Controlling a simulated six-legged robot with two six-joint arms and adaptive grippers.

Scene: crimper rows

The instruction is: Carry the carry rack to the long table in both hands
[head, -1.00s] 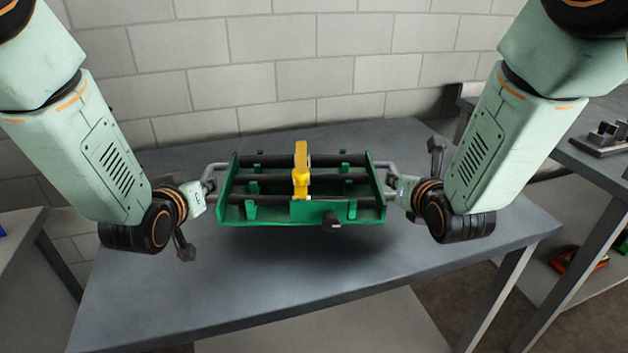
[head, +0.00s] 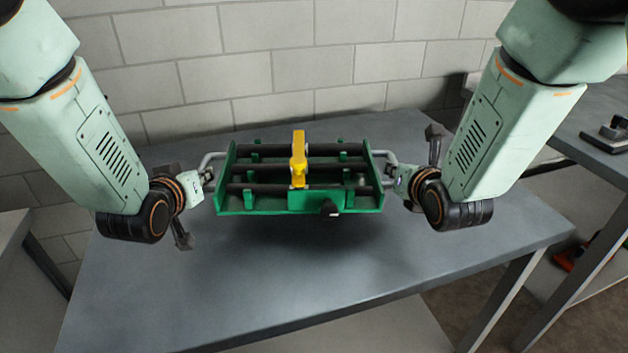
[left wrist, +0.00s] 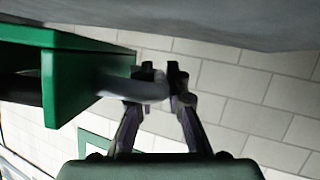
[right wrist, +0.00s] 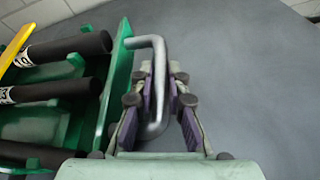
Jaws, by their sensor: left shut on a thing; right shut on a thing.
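The carry rack is a green tray with dark bars, a yellow piece across its middle and a grey handle at each end. In the head view the carry rack (head: 270,201) hangs level between my grippers, with a shadow on the grey table below. My left gripper (head: 208,176) is shut on the left handle; the left wrist view shows that handle (left wrist: 145,88) between the fingers (left wrist: 164,75). My right gripper (head: 390,174) is shut on the right handle; the right wrist view shows its handle (right wrist: 158,60) at the fingers (right wrist: 162,80).
The grey table (head: 230,290) under the rack has a bare top around it. A pale block wall (head: 290,70) stands behind it. Another table (head: 590,160) with a dark device (head: 606,137) is at the right, and a surface edge (head: 15,225) shows at the left.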

